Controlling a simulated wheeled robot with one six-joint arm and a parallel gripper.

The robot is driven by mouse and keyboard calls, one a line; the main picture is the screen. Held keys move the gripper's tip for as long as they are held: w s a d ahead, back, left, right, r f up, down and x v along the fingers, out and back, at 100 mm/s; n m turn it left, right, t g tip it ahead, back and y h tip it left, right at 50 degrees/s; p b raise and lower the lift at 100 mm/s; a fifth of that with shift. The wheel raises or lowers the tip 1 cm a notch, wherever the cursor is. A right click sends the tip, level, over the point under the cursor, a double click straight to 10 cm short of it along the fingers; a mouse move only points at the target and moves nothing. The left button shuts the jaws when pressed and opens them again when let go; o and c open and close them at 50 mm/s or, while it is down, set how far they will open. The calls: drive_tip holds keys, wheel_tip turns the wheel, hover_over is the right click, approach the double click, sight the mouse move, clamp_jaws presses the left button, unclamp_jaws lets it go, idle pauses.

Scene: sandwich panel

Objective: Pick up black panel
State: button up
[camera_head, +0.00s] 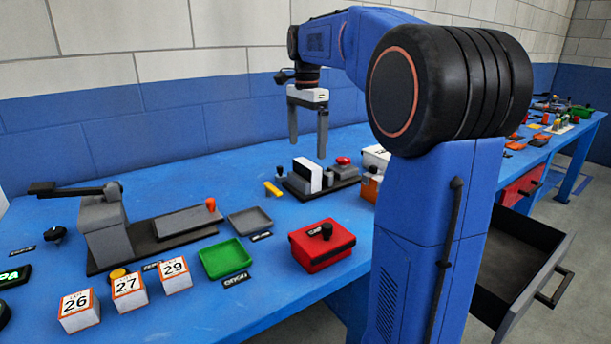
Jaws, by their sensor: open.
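My gripper (308,150) hangs from the arm with its two grey fingers pointing down, spread apart and empty. It is above a dark fixture (292,188) on the blue bench. In the fixture a white panel (301,177) stands upright, with a thin dark slab (315,172) upright against its right side. This slab looks like the black panel, but it is small and I cannot make out its edges well. There is a gap between my fingertips and the panels.
A grey block and red knob (343,160) stand right of the panels. A yellow piece (273,189) lies left of the fixture. A red box (321,246), green tray (223,258), grey tray (249,221) and numbered cubes (129,292) sit nearer. A drawer (510,262) stands open at right.

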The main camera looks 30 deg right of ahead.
sight(307, 163)
drive_tip(key=f, duration=1)
drive_tip(key=shift+w+d+f, duration=0.15)
drive_tip(key=shift+w+d, duration=0.05)
drive_tip(key=c, duration=1.2)
